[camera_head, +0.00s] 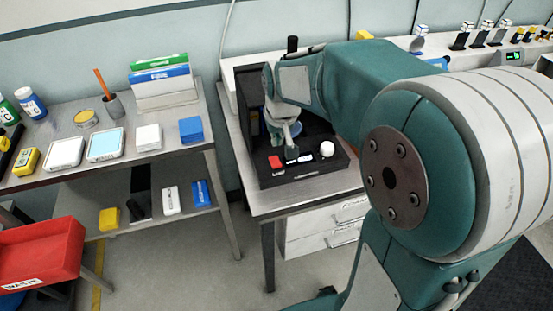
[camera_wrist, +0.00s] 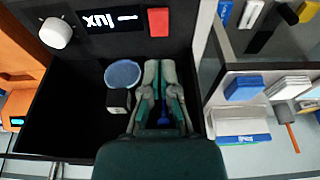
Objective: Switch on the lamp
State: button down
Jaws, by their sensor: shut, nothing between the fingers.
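The lamp unit is a black box (camera_head: 318,168) on a small metal table, with a control strip along its front. The strip holds a red button (camera_head: 275,162), a display reading "lux" (camera_wrist: 112,18) and a white knob (camera_head: 327,149). In the wrist view the red button (camera_wrist: 158,22) lies beyond my fingertips, and the white knob (camera_wrist: 56,33) is at upper left. My gripper (camera_head: 291,154) is shut and empty, over the box just behind the control strip. It also shows in the wrist view (camera_wrist: 159,66), apart from the button in that picture.
A blue round dish (camera_wrist: 122,73) and a small black block (camera_wrist: 118,100) are inside the box near my fingers. A bench with boxes and bottles stands at left, with a red waste bin (camera_head: 38,262) in front. Drawers (camera_head: 325,235) are under the table.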

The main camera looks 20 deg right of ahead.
aim_at(277, 165)
jog(key=x, duration=0.4)
jog(key=s+x, duration=0.1)
jog(key=x, duration=0.2)
jog(key=shift+d+f, duration=0.15)
jog(key=shift+f, duration=0.5)
jog(key=shift+s, duration=0.1)
jog(key=shift+f, duration=0.35)
jog(key=shift+r, duration=0.2)
jog(key=shift+r, duration=0.65)
jog(key=shift+r, duration=0.1)
